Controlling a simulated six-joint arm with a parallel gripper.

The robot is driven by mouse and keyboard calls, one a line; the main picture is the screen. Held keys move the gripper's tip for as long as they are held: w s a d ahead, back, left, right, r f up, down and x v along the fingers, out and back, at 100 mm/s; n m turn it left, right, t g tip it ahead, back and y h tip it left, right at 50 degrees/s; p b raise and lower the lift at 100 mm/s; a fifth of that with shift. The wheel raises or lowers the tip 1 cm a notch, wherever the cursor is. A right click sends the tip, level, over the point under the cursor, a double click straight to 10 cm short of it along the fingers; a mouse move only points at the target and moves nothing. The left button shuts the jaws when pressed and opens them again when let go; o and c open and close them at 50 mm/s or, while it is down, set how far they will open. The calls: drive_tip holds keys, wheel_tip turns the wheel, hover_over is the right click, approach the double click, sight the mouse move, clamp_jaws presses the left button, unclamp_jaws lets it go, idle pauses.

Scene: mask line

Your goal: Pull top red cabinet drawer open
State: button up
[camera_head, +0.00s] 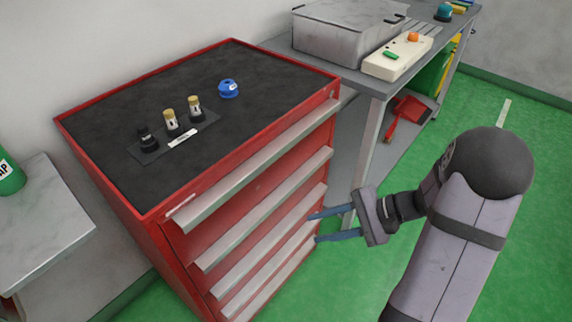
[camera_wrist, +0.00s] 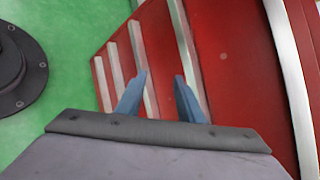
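The red cabinet (camera_head: 147,232) stands left of centre in the head view, with several drawers that have long pale handle bars. The top drawer's handle (camera_head: 255,168) runs along the upper front edge, and the drawer looks closed. My gripper (camera_head: 314,227) is in front of the cabinet, lower than the top handle, with its blue fingers apart and pointing at the drawer fronts. In the wrist view my gripper (camera_wrist: 160,85) is open, and the red drawer fronts (camera_wrist: 225,65) with pale handles lie beyond the fingers. Nothing shows between the fingertips as held; contact with the cabinet cannot be told.
Small bottles (camera_head: 171,121) and a blue object (camera_head: 228,89) stand on the cabinet's black top. A grey workbench (camera_head: 365,82) with a metal box (camera_head: 340,35) adjoins at the back right. A red dustpan (camera_head: 410,110) is below it. Green floor (camera_head: 345,285) is clear in front.

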drive_tip(key=w+r+n+t+y, duration=0.2)
drive_tip(key=w+r+t+y, duration=0.15)
drive_tip(key=w+r, duration=0.5)
drive_tip(key=n+y, duration=0.2)
drive_tip(key=n, duration=0.2)
approach(278, 156)
drive_tip(key=shift+t, duration=0.45)
drive_tip(key=shift+p+x, duration=0.55)
drive_tip(key=shift+x, duration=3.55)
drive_tip(key=shift+s+f, duration=0.1)
drive_tip(key=shift+s, duration=0.1)
clamp_jaws()
